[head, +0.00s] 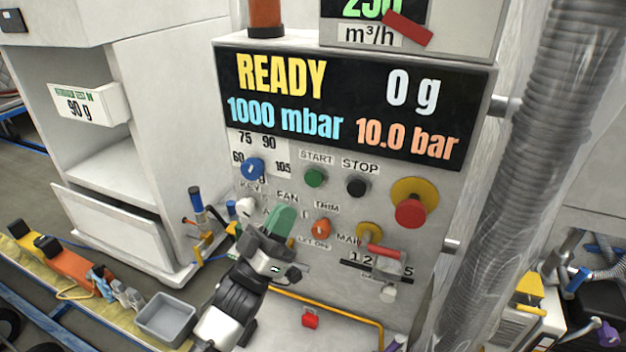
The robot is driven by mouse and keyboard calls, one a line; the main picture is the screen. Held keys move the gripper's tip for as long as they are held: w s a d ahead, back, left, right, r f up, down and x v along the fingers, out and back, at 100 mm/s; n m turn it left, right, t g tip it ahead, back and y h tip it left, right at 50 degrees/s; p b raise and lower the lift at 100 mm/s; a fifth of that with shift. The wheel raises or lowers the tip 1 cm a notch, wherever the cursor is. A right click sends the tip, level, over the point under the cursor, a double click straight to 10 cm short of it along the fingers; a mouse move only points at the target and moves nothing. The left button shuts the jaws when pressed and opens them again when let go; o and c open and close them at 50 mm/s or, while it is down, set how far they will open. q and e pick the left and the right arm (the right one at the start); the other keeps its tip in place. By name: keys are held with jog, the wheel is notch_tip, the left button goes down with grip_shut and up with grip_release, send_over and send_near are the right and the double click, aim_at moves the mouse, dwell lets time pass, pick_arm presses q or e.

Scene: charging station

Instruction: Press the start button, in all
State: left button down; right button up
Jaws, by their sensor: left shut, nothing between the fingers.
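The start button (314,177) is a green round knob under the label START on the grey control panel (413,178). It is fully visible and nothing touches it. The panel's display (345,108) reads READY, 0 g, 1000 mbar and 10.0 bar. My left gripper (281,220) is in front of the panel, below and left of the start button. Its green fingers are shut with nothing between them, and they point up. It hides part of the panel's lower left, near the FAN label. My right gripper is out of view.
A black stop button (356,187) sits just right of the start button, and a red emergency knob (410,210) farther right. A blue knob (250,168) is to the left. A ribbed hose (545,130) runs down the right. A grey bin (166,318) stands lower left.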

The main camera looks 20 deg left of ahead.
aim_at(314, 178)
pick_arm(q)
jog(key=w+b, duration=0.2)
jog(key=w, duration=0.6)
jog(key=shift+w+a, duration=0.15)
jog(key=shift+a, duration=0.1)
dwell(1.8)
jog(key=shift+w, duration=0.4)
